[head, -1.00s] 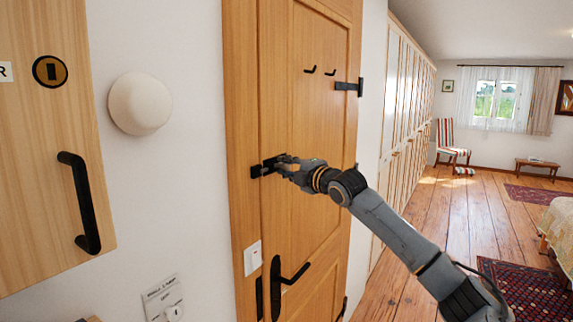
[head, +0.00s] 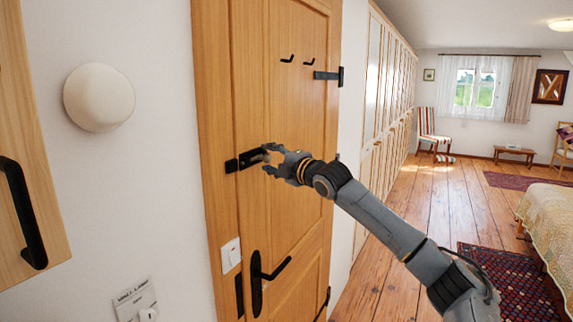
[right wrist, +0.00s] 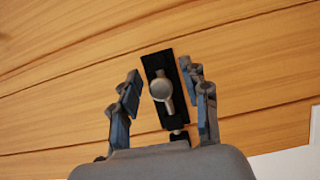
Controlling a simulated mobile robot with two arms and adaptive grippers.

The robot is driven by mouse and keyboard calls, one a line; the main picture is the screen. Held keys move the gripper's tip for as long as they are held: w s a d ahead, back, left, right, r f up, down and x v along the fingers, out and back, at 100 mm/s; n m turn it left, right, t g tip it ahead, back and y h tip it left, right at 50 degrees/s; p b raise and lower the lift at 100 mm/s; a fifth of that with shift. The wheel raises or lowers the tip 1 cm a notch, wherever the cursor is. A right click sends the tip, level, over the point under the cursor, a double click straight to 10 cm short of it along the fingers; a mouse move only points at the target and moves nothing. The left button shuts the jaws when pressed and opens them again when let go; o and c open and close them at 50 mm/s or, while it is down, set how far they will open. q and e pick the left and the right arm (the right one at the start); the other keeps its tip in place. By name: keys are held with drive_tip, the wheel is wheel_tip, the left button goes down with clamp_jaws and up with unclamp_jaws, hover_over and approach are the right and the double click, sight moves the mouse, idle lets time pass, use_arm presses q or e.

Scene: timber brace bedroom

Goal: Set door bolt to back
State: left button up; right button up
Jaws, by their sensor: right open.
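The door bolt (head: 251,158) is a black plate fixed on the wooden door (head: 290,115), close to the door's left edge. A black keeper (head: 231,166) sits at its left end on the frame side. The right wrist view shows the bolt's black plate (right wrist: 153,68) and its round metal knob (right wrist: 162,90). My right gripper (head: 266,157) is open and empty in front of the bolt's right end. In the right wrist view its fingers (right wrist: 161,73) stand on either side of the plate and knob, apart from the knob. My left gripper is not in view.
A black door handle (head: 258,283) and a white switch (head: 231,254) are below the bolt. Black hooks (head: 287,59) and a hinge (head: 328,75) are above. A round white lamp (head: 98,97) is on the left wall. Open wooden floor (head: 390,240) lies right.

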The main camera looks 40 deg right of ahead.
drive_tip(key=s, duration=1.1)
drive_tip(key=shift+s+a, duration=0.3)
drive_tip(key=shift+a, duration=0.05)
idle(0.4)
